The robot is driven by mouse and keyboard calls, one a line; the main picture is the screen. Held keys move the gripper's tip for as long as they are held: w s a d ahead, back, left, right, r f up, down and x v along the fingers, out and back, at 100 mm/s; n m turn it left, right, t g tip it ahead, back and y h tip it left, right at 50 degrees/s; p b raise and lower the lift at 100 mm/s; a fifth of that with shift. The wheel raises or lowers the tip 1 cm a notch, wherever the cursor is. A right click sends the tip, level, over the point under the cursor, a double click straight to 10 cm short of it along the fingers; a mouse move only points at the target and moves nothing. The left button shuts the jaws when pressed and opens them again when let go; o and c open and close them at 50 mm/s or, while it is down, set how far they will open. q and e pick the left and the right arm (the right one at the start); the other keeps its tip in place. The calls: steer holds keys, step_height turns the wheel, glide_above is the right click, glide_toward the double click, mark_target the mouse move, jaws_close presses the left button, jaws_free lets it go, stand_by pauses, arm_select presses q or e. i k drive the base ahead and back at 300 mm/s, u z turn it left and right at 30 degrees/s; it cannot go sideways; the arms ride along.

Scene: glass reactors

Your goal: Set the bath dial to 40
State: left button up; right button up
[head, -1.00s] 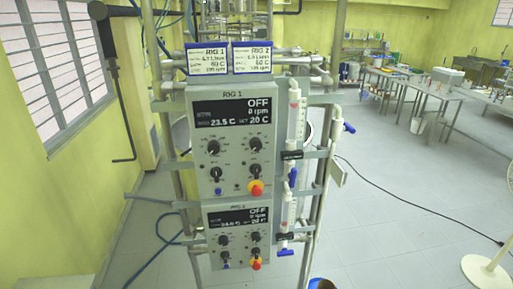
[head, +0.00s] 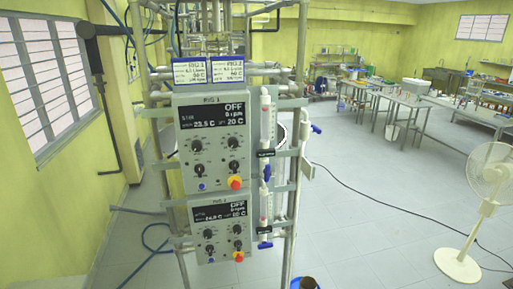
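The upper control panel (head: 184,160), marked RIG 1, is on a tall metal frame left of centre in the head view. Its display (head: 212,115) reads OFF, 0 rpm, 23.5 C and a set value of 20 C. Below are black knobs, including an upper left knob (head: 197,146), an upper right knob (head: 235,142) and a lower right knob (head: 233,168). Their labels are too small to read. A second panel (head: 193,222) below has a similar display (head: 220,212) showing OFF. Neither gripper is in view.
A red and yellow button (head: 235,182) and a blue button (head: 201,187) sit under the upper knobs. Blue-handled valves (head: 267,172) line the panels' right side. A white fan (head: 490,175) stands at right. A black cable crosses the otherwise open floor (head: 370,230).

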mark_target(233, 143)
steer(key=z, duration=0.85)
steer(key=i, duration=0.7)
steer(key=u, duration=0.8)
